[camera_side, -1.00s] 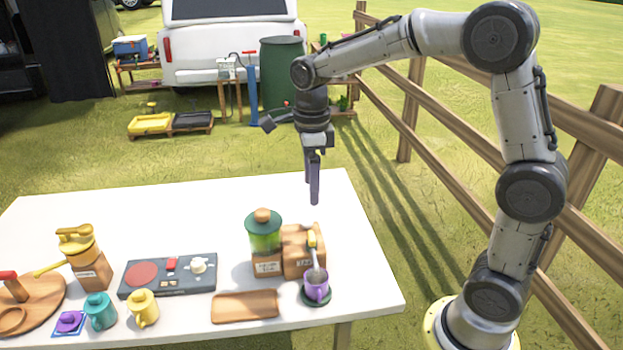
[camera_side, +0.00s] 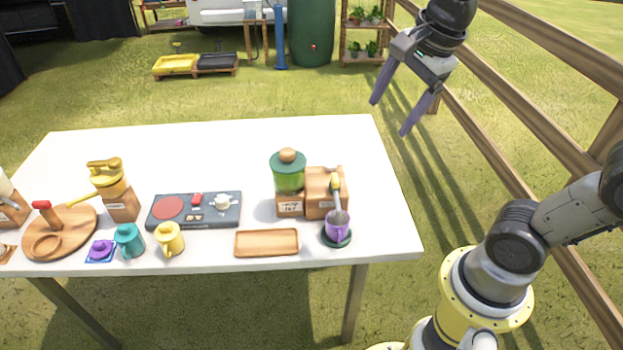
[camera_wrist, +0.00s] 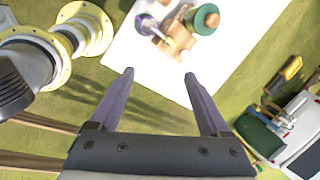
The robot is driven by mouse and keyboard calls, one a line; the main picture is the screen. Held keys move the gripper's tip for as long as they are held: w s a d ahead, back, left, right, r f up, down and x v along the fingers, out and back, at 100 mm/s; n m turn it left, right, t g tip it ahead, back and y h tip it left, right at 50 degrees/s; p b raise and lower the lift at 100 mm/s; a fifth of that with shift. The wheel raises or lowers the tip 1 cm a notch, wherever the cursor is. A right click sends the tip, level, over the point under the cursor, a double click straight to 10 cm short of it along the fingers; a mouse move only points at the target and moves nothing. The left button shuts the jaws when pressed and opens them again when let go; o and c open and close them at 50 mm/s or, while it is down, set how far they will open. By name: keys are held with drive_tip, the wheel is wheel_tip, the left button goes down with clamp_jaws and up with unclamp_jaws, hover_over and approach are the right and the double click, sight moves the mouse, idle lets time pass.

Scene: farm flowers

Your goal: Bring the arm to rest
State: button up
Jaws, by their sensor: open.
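My gripper (camera_side: 403,101) is open and empty in the side view. It hangs in the air past the right end of the white table (camera_side: 265,150), above the grass and near the fence. In the wrist view my gripper (camera_wrist: 160,78) shows two spread dark purple fingers with nothing between them. The table's corner (camera_wrist: 130,65) lies beyond the fingertips there. Much of my arm's upper part is outside the side view.
A wooden fence (camera_side: 540,100) runs along the right.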

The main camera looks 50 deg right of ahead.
drive_tip(key=s+f+n+t, duration=0.1)
drive_tip(key=s+n, duration=0.3)
drive_tip(key=n, duration=0.6)
drive_tip(key=s+f+n, duration=0.4)
drive_tip(key=s+n, duration=0.1)
drive_tip(key=n, duration=0.5)
drive_tip(key=shift+a+f+t, duration=0.15)
drive_tip(key=shift+a+t, duration=0.1)
drive_tip(key=shift+t, duration=0.15)
